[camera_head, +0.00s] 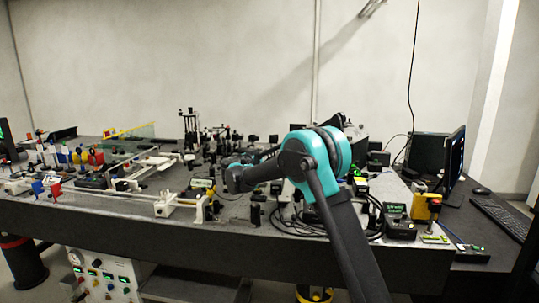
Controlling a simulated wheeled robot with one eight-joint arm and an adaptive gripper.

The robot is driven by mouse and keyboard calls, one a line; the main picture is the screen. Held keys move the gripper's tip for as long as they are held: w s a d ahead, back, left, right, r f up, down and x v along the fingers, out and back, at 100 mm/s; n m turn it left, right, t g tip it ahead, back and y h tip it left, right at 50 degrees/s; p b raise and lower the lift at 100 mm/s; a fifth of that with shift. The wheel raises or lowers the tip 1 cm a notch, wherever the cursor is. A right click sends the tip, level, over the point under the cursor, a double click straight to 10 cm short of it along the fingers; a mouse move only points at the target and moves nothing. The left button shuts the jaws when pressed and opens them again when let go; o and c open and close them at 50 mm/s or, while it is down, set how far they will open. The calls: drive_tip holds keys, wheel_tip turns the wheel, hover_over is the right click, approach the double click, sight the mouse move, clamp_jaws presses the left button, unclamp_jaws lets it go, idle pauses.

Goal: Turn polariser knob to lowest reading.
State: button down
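My arm reaches over the middle of the bench from the lower right, with a teal joint. Its dark end, with my gripper (234,179), points left among small optical mounts. The fingers are too small and dark to tell open from shut. I cannot tell which mount carries the polariser knob; it may be hidden by my arm or too small to make out. A small box with a lit green display (397,209) stands at the right of the bench. Its reading is not legible.
The dark optical bench (280,248) is crowded with posts, rails and mounts. A white block on a rail (166,204) stands left of my gripper. Black cables (372,222) lie right of my arm. A yellow box (421,206), a monitor (455,160) and a keyboard (500,216) are at right.

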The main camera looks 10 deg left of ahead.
drive_tip(key=n+t+y, duration=0.1)
drive_tip(key=n+y, duration=0.1)
drive_tip(key=shift+d+y, duration=0.15)
drive_tip(key=shift+y, duration=0.25)
drive_tip(key=shift+n+t+y, duration=0.6)
drive_tip(key=shift+n+y, duration=0.6)
drive_tip(key=shift+y, duration=0.7)
drive_tip(key=shift+a, duration=0.2)
drive_tip(key=c, duration=1.5)
unclamp_jaws()
drive_tip(key=shift+s+a, duration=0.2)
drive_tip(key=shift+s, duration=1.7)
drive_tip(key=shift+s+a, duration=0.15)
drive_tip(key=shift+s, duration=1.7)
drive_tip(key=shift+o, duration=0.2)
